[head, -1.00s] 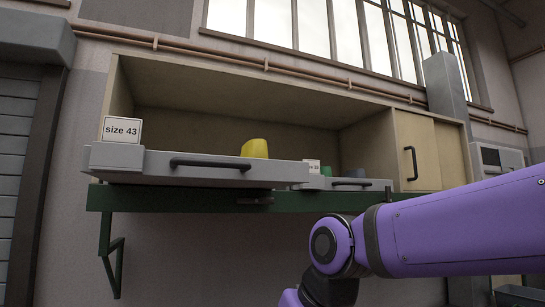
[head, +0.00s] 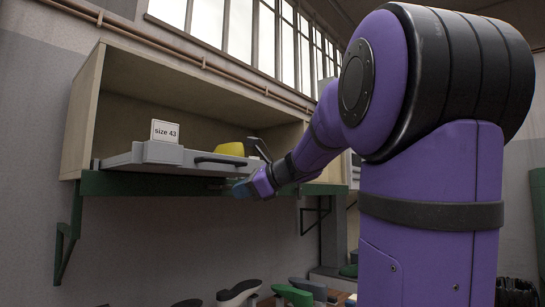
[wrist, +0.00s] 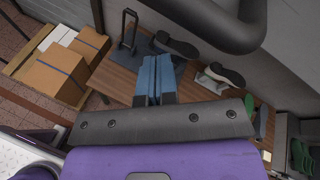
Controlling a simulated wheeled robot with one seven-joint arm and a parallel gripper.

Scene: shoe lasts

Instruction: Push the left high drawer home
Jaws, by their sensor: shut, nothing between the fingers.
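The left high drawer (head: 125,158) is light grey, with a white "size 43" card on its left front corner and a dark bar handle (head: 218,161). It sticks out from the pale wooden cabinet, and a yellow shoe last (head: 230,148) shows above its front. My gripper (head: 240,188) is just below and to the right of the handle; I cannot tell if it touches the drawer. In the wrist view my blue fingers (wrist: 155,75) are together and empty, and a dark curved bar (wrist: 225,25), apparently the handle, is close above them.
A green support (head: 140,185) with brackets runs under the cabinet. Below, a brown bench (wrist: 120,75) holds several shoe lasts and a dark stand. Cardboard boxes (wrist: 55,75) are at the left in the wrist view.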

